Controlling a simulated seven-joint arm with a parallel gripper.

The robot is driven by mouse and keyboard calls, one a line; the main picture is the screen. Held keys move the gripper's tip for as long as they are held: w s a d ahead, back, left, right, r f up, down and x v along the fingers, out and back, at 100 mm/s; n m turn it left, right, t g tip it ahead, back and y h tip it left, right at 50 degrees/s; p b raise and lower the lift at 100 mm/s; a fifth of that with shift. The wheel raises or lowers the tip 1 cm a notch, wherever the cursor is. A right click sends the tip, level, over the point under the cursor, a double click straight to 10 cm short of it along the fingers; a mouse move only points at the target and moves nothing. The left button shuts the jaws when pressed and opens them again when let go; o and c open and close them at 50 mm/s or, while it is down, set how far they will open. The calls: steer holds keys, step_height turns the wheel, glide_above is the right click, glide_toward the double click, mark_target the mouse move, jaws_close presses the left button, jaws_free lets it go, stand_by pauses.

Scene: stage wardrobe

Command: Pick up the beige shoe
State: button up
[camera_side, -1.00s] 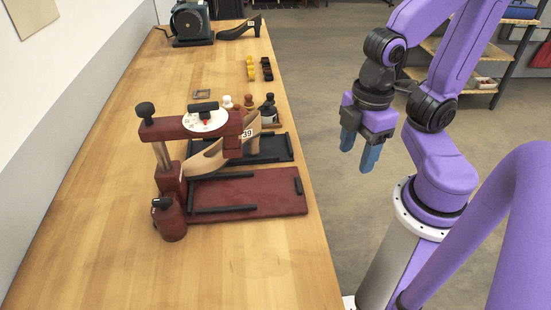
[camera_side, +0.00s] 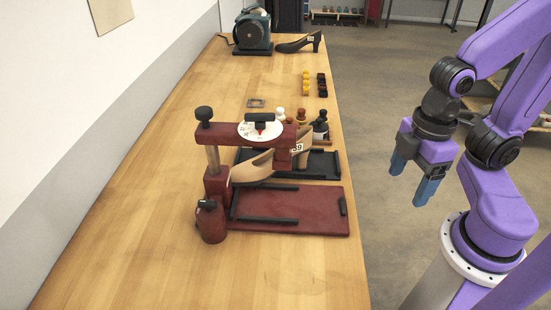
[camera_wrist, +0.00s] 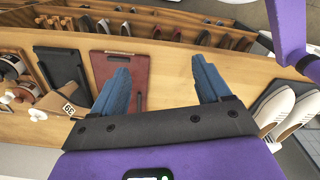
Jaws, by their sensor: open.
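The beige shoe (camera_side: 252,170) is a heeled shoe with a number tag reading 39. In the side view it stands behind the dark red press (camera_side: 240,138), whose arm hides part of it; it seems to be at the black tray (camera_side: 318,165). In the wrist view the shoe (camera_wrist: 62,95) is left of my fingers, partly cut across by other things. My gripper (camera_side: 412,175) is open and empty, with blue fingers pointing down, off the bench's right edge and well apart from the shoe. Its fingers (camera_wrist: 160,85) also show in the wrist view.
A dark red board (camera_side: 310,212) lies in front of the shoe. A small red bottle (camera_side: 210,222) stands at its left. Small bottles (camera_side: 320,127) stand behind the press. A black heel (camera_side: 300,43) and a motor unit (camera_side: 252,30) are far back. The bench front is clear.

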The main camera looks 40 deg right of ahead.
steer(key=o, duration=0.3)
step_height(320, 180, up, 13)
steer(key=n, duration=0.2)
glide_above(271, 160)
steer(key=a, duration=0.1)
steer(key=f, duration=1.4)
steer(key=s+f, duration=0.1)
steer(key=f, duration=0.7)
steer(key=shift+s+a+f, duration=0.1)
steer(key=shift+s+f, duration=0.05)
steer(key=shift+f, duration=1.35)
steer(key=shift+s+a+f, duration=0.1)
steer(key=shift+f, duration=1.4)
